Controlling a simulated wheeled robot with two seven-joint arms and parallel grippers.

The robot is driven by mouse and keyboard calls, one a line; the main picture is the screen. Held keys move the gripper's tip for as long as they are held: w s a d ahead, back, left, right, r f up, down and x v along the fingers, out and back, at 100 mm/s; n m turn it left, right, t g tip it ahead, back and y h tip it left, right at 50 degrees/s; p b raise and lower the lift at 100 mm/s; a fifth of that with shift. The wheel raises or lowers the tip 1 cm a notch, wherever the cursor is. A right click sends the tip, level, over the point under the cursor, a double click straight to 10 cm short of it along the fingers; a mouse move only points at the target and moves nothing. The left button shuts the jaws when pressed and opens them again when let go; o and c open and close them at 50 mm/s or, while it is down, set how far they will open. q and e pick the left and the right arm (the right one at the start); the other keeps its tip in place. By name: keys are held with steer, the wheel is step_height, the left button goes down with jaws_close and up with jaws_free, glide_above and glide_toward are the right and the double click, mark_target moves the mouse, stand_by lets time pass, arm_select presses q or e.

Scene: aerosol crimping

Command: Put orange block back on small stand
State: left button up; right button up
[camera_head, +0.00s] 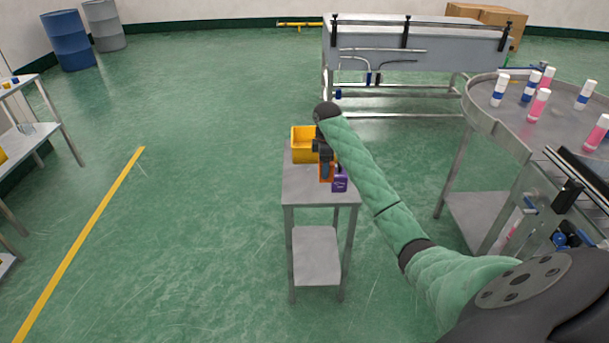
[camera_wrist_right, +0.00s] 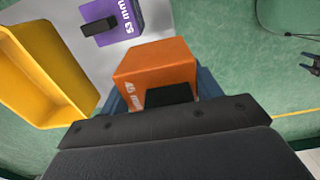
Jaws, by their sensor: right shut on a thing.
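The orange block (camera_wrist_right: 155,68), with white lettering and a dark part on its near face, sits between the fingers of my right gripper (camera_wrist_right: 165,95). In the head view my right gripper (camera_head: 325,165) reaches down over the small stand (camera_head: 302,190), a grey metal table with a lower shelf. The orange block (camera_head: 327,180) shows there partly behind the fingers, at the stand's top. I cannot tell whether its base touches the top. My left gripper is in neither view.
A purple block (camera_head: 340,183) marked 53 mm stands on the stand beside the orange one. A yellow bin (camera_head: 303,140) sits at the stand's back left. A round table (camera_head: 475,110) with several bottles is to the right. The floor left of the stand is clear.

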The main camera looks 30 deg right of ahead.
steer(key=w+a+f+p, duration=0.1)
steer(key=w, duration=0.2)
steer(key=w+a+f+p, duration=0.1)
steer(key=w+f, duration=0.1)
steer(key=w+a+f, duration=0.1)
steer(key=w+f, duration=0.1)
steer(key=w, duration=0.1)
steer(key=shift+w+a+f+p, duration=0.2)
steer(key=shift+w+p, duration=0.1)
steer(key=shift+p, duration=0.1)
steer(key=shift+w+f, duration=0.1)
steer(key=shift+f, duration=0.25)
steer(key=shift+f+p, duration=0.7)
steer(key=shift+f, duration=0.5)
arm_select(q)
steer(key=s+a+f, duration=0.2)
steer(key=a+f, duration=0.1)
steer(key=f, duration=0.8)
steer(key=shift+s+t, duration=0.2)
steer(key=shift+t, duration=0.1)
arm_select(e)
steer(key=shift+f, duration=0.65)
steer(key=o, duration=1.1)
steer(key=shift+f, duration=0.15)
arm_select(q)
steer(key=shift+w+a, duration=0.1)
arm_select(e)
steer(key=shift+o, duration=0.2)
